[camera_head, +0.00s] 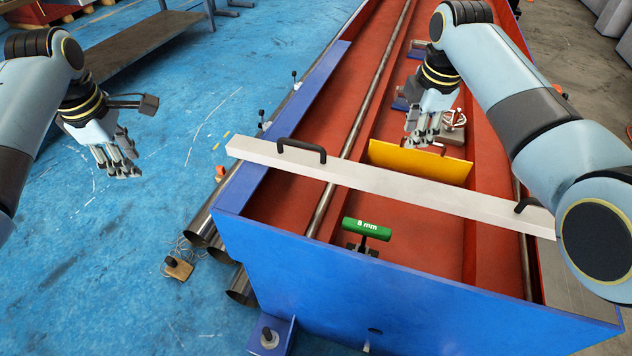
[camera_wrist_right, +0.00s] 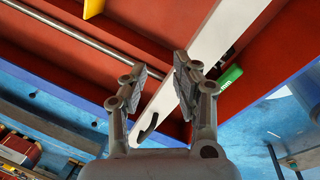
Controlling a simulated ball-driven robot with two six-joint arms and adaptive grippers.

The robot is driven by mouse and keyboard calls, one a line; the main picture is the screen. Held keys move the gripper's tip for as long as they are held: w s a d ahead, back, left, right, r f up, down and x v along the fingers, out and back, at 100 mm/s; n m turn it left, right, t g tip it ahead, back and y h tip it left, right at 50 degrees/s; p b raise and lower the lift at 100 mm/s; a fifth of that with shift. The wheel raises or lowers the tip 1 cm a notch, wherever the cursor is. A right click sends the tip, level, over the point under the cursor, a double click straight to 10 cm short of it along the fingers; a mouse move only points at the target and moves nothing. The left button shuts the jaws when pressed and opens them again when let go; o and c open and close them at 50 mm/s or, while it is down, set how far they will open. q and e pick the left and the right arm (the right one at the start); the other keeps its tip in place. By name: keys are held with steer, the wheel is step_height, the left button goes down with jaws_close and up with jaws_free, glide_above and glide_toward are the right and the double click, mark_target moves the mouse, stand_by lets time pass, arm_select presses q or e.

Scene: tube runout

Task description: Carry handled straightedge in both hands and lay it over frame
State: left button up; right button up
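The straightedge (camera_head: 400,187) is a long pale bar with two black handles. It lies across the blue and red frame (camera_head: 290,262), reaching over both side rails. Its left handle (camera_head: 300,150) is near the left rail and its right handle (camera_head: 525,204) near the right rail. My left gripper (camera_head: 122,172) is open and empty, left of the frame over the blue floor, apart from the bar. My right gripper (camera_head: 421,146) is open and empty above the frame's interior, beyond the bar. In the right wrist view, the straightedge (camera_wrist_right: 215,45) passes behind its spread fingers (camera_wrist_right: 157,85).
A green "8 mm" block (camera_head: 366,228) stands just in front of the bar. A yellow plate (camera_head: 418,161) stands behind it. A steel rod runs along the frame's inside. Steel tubes (camera_head: 205,222) lie left of the frame. A dark bench (camera_head: 140,45) is at the back left.

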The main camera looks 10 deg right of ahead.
step_height(320, 180, up, 12)
steer(key=s, duration=0.2)
steer(key=shift+s+d, duration=0.25)
steer(key=shift+f, duration=0.1)
